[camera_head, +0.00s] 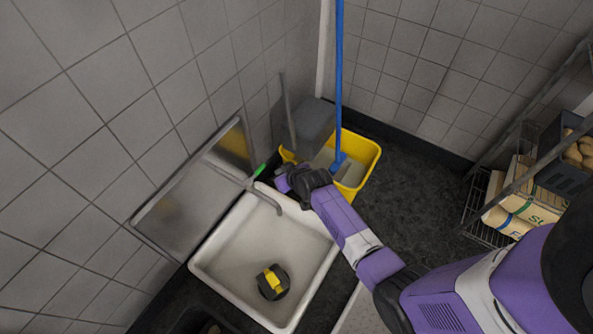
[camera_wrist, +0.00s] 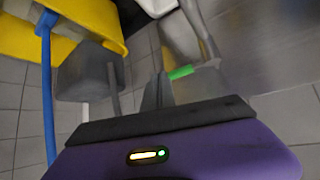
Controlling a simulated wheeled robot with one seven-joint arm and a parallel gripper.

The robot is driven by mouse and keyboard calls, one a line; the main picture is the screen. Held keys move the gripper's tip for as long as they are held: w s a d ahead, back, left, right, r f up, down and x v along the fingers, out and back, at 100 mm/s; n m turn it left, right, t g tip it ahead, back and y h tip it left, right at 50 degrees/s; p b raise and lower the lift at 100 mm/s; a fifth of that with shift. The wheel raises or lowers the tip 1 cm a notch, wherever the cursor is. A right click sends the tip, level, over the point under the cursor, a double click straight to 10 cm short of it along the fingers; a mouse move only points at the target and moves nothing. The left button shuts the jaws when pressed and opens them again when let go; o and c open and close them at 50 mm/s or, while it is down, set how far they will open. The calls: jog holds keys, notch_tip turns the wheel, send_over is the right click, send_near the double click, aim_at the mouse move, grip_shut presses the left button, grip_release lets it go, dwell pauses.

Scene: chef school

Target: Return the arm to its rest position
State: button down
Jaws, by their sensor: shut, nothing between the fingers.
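My purple and black arm reaches from the lower right over the far right rim of the white sink (camera_head: 205,262). My gripper (camera_head: 270,167) is at its far end, beside the tap (camera_head: 268,197) and close to the tiled wall. In the wrist view my gripper (camera_wrist: 158,92) shows as dark fingers, shut and empty. A small green piece (camera_wrist: 180,72) shows close to the fingertips; I cannot tell whether they touch it. It also shows beside the gripper in the head view (camera_head: 260,169).
A black and yellow object (camera_head: 272,282) lies in the sink. A yellow mop bucket (camera_head: 368,152) with a blue handle (camera_head: 339,70) stands just behind my gripper. A wire rack (camera_head: 488,205) with boxes stands at the right. Dark floor (camera_head: 420,190) between is open.

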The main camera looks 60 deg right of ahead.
jog(key=s+r, duration=0.5)
jog(key=shift+s+d+p, duration=0.15)
jog(key=shift+s+p, duration=0.05)
jog(key=shift+p, duration=0.2)
notch_tip(320, 180, up, 11)
jog(key=a+t+h, duration=0.1)
jog(key=t+h, duration=0.1)
jog(key=t, duration=0.2)
jog(key=s+a+r+n+y, duration=0.1)
jog(key=s+a+r, duration=0.4)
jog(key=s+a, duration=0.2)
jog(key=s+a+r+n+t+y, duration=0.1)
jog(key=s+a+r+n+y, duration=0.1)
jog(key=s+a+r, duration=0.3)
jog(key=s+a+r+n+t+y, duration=0.1)
jog(key=s+a+r+y, duration=0.1)
jog(key=s+a+r, duration=0.4)
jog(key=shift+s+a, duration=2.6)
jog(key=shift+s, duration=1.7)
